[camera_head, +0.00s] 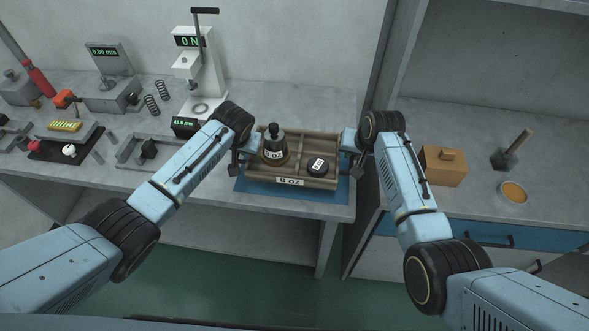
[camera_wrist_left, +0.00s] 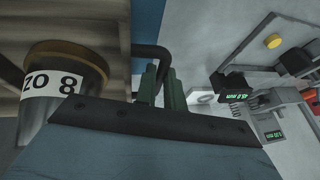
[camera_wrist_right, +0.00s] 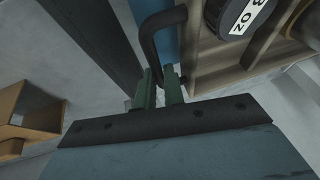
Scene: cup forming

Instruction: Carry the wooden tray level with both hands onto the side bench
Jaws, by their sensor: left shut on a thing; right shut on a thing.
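The wooden tray (camera_head: 318,184) is at the front right of the main bench, over a blue mat (camera_head: 340,195); I cannot tell if it touches the mat. It looks level. A dark tapered forming piece labelled 8 OZ (camera_head: 274,152) stands upright in its left part, and a round black piece (camera_head: 317,167) lies in its right part. My left gripper (camera_head: 238,166) is shut on the tray's left black handle (camera_wrist_left: 150,50). My right gripper (camera_head: 356,168) is shut on the right black handle (camera_wrist_right: 150,40). The side bench (camera_head: 462,198) is on the right.
On the side bench are a wooden box (camera_head: 443,168), a dark block with a wooden handle (camera_head: 511,152) and a round tin (camera_head: 512,193). Its front left top is clear. A gap separates the benches. A press (camera_head: 195,70) and gauges stand behind and left of the tray.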

